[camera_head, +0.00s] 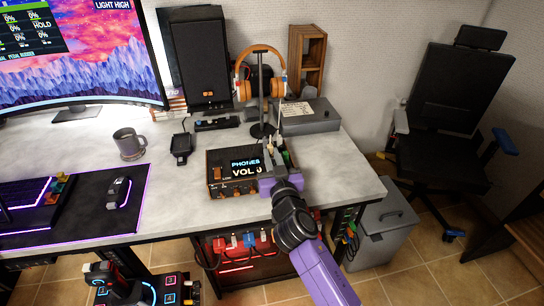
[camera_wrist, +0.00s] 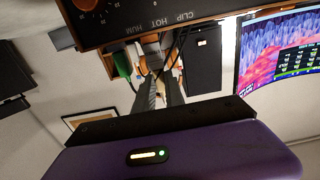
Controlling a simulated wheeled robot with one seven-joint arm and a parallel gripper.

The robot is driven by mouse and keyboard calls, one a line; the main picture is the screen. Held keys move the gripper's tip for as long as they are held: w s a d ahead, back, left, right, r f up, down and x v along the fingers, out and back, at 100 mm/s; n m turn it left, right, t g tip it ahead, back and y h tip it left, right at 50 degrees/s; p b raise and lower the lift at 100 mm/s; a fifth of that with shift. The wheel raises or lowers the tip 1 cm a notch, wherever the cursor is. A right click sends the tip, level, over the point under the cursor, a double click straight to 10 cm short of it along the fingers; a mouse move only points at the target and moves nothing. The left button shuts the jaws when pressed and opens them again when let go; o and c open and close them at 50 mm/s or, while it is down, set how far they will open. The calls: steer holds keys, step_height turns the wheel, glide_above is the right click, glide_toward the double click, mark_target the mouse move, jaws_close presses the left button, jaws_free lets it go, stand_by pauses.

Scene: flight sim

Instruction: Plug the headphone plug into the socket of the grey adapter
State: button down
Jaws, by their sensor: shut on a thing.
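My gripper (camera_head: 272,170) is at the right end of the dark amplifier box (camera_head: 232,177), whose display reads "PHONES VOL 0". In the wrist view its two grey fingers (camera_wrist: 166,92) are closed together on a small pale thing, which I take to be the headphone plug (camera_wrist: 158,86). Thin dark cables run near the fingertips. The box front (camera_wrist: 140,22) fills the top of the wrist view. The orange headphones (camera_head: 260,75) hang on a black stand behind the box. I cannot make out the grey adapter or its socket; the gripper and box may hide them.
A green item (camera_head: 291,158) stands right beside the gripper. A grey box (camera_head: 310,116), a speaker (camera_head: 199,60) and a wooden rack (camera_head: 306,60) are behind. A mug (camera_head: 129,145) and mouse (camera_head: 118,193) are at left. The desk right of the gripper is clear to its edge.

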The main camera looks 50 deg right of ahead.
steer(key=c, duration=1.3)
jaws_free()
steer(key=b+v, duration=0.1)
steer(key=v, duration=0.6)
steer(key=shift+s+a+b, duration=0.25)
steer(key=shift+s+b, duration=0.1)
steer(key=shift+b, duration=0.05)
steer(key=shift+r, duration=0.1)
